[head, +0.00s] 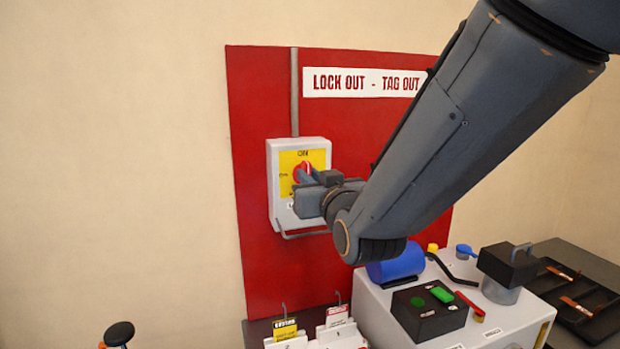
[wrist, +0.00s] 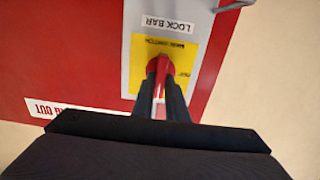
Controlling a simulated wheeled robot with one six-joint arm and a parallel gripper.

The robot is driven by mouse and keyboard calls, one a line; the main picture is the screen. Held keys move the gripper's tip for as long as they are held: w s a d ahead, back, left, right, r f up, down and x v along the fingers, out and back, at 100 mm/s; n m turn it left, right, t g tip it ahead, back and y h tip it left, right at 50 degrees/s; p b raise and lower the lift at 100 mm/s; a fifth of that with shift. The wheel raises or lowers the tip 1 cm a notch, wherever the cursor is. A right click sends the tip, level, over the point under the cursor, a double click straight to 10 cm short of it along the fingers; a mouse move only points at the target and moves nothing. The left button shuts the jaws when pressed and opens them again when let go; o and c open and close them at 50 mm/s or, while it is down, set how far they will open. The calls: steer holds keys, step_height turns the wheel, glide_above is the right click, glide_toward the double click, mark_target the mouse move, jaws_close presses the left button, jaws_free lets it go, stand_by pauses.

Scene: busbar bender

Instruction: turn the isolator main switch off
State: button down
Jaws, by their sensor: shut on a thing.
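The isolator main switch is a light grey box (head: 283,160) with a yellow plate (head: 318,157) and a red rotary handle (head: 299,172), mounted on a red board. My gripper (head: 305,177) reaches it from the right and its fingers are shut on the red handle. In the wrist view, the two dark fingers (wrist: 161,98) stand on either side of the red handle (wrist: 158,66). The yellow plate (wrist: 196,50) shows behind it, upside down. The fingers cover part of the handle and plate, and the small lettering is too blurred to read its position.
The red board (head: 330,120) carries a "LOCK OUT - TAG OUT" sign (head: 345,82). A metal bar (head: 300,235) runs under the switch box. Below right stands a machine with a black button box (head: 428,312) and a blue cylinder (head: 396,264). Tags (head: 285,328) stand at the bottom.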

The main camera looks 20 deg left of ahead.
steer(key=shift+n, duration=0.3)
steer(key=n+b, duration=0.1)
steer(key=n, duration=0.4)
steer(key=n+b, duration=0.1)
steer(key=n, duration=0.5)
steer(key=n+b, duration=0.1)
steer(key=n, duration=0.5)
steer(key=shift+s+a+f, duration=0.25)
steer(key=shift+f, duration=0.1)
steer(key=shift+n, duration=0.3)
steer(key=c, duration=1.8)
jaws_free()
steer(key=shift+o, duration=0.2)
steer(key=b+v, duration=0.2)
steer(key=v, duration=0.6)
